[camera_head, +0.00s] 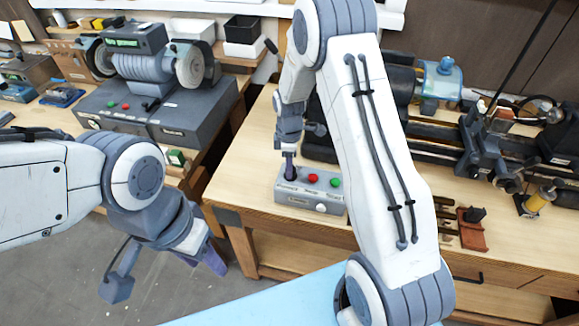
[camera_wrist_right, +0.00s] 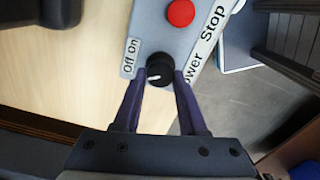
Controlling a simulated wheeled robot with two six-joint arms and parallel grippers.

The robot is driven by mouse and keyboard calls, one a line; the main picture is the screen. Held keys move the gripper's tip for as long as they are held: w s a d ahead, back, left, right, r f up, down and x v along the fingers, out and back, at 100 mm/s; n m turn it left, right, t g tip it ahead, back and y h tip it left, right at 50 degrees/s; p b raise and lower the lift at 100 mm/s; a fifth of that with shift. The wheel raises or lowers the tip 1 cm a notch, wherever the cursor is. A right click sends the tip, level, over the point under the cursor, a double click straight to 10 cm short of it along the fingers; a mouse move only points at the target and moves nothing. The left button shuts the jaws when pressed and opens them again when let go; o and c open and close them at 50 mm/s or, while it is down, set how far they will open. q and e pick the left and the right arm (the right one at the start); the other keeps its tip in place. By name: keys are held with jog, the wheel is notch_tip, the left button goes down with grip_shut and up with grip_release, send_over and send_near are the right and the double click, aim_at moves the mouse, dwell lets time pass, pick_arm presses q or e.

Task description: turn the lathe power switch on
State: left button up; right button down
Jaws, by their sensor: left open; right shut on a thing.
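The lathe power switch (camera_wrist_right: 159,67) is a round black knob with a white mark, on a grey control box (camera_head: 304,202) at the bench's front edge. In the right wrist view the mark points left, toward the "Off" end of the "Off On" label (camera_wrist_right: 131,58). My right gripper (camera_head: 290,172) points down over the left end of the box, its purple fingers (camera_wrist_right: 160,78) shut on the knob from both sides. The fingers hide the knob in the head view. My left gripper (camera_head: 208,260) is open, away from the box at lower left.
A red button (camera_head: 313,178) and a green button (camera_head: 335,182) stand beside the knob. The lathe (camera_head: 460,135) fills the bench behind my right arm. A bench grinder (camera_head: 150,65) stands on the left bench. A red block (camera_head: 471,232) lies near the front edge.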

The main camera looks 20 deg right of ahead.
jog(key=m, duration=0.3)
jog(key=shift+w+m+b, duration=0.1)
jog(key=shift+m+b, duration=0.2)
jog(key=shift+m, duration=0.1)
jog(key=m, duration=0.3)
jog(key=shift+d+m, duration=0.1)
jog(key=shift+m, duration=0.2)
jog(key=m+b, duration=0.1)
jog(key=m, duration=0.2)
jog(key=shift+w+m, duration=0.1)
jog(key=shift+m, duration=0.2)
jog(key=shift+d+r+m, duration=0.1)
jog(key=shift+m, duration=1.7)
jog(key=shift+c, duration=2.3)
grip_release()
